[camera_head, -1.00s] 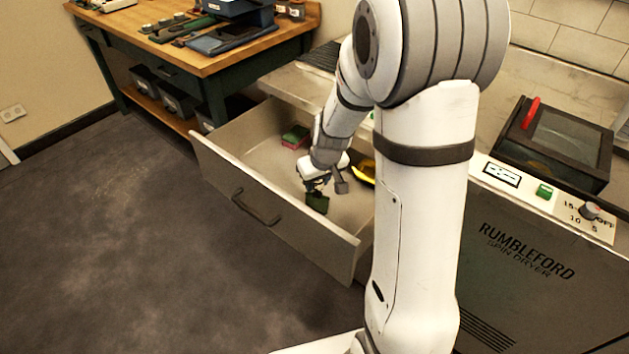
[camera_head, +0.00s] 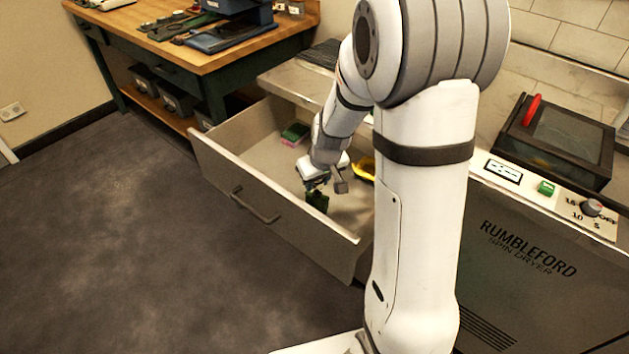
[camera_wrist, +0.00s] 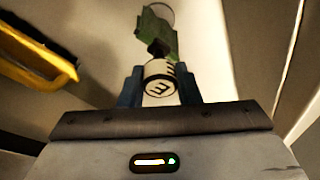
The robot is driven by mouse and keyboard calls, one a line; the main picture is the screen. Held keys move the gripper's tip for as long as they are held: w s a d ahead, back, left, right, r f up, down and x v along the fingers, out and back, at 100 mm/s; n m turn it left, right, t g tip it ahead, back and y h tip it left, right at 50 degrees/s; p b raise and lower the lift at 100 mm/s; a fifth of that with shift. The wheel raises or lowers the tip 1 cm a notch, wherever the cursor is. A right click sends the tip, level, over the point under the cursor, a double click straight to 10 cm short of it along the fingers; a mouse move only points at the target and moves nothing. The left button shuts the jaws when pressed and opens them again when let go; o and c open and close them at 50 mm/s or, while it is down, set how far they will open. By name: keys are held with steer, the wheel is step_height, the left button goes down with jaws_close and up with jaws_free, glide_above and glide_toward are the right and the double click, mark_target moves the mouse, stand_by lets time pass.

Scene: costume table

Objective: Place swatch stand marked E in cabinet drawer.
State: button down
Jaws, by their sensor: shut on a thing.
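The swatch stand marked E (camera_wrist: 160,72) is between the fingers of my gripper (camera_wrist: 160,90) in the wrist view. Its pale top carries a dark letter E, and a green part extends beyond it. In the head view the green stand (camera_head: 317,201) hangs below my gripper (camera_head: 318,184), inside the open cabinet drawer (camera_head: 262,165). My gripper is shut on the stand. I cannot tell whether the stand's base touches the drawer floor.
A green and pink item (camera_head: 294,134) lies at the drawer's back left. A yellow item (camera_head: 364,168) lies at its right, partly behind my arm; it also shows in the wrist view (camera_wrist: 40,65). A spin dryer (camera_head: 535,255) stands right.

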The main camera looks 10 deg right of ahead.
steer(key=c, duration=0.6)
jaws_free()
steer(key=shift+r+p, duration=2.35)
steer(key=shift+r, duration=1.15)
steer(key=s+r+m, duration=0.1)
steer(key=s+r, duration=0.3)
steer(key=s, duration=0.3)
steer(key=s+r+p, duration=0.1)
steer(key=s+r, duration=0.4)
steer(key=s, duration=0.2)
steer(key=s+r+m+p, duration=0.1)
steer(key=s+r, duration=0.4)
steer(key=s, duration=0.2)
steer(key=shift+a+r+m+g+h, duration=0.25)
steer(key=shift+a+m+g+h, duration=0.05)
steer(key=shift+g+h, duration=0.1)
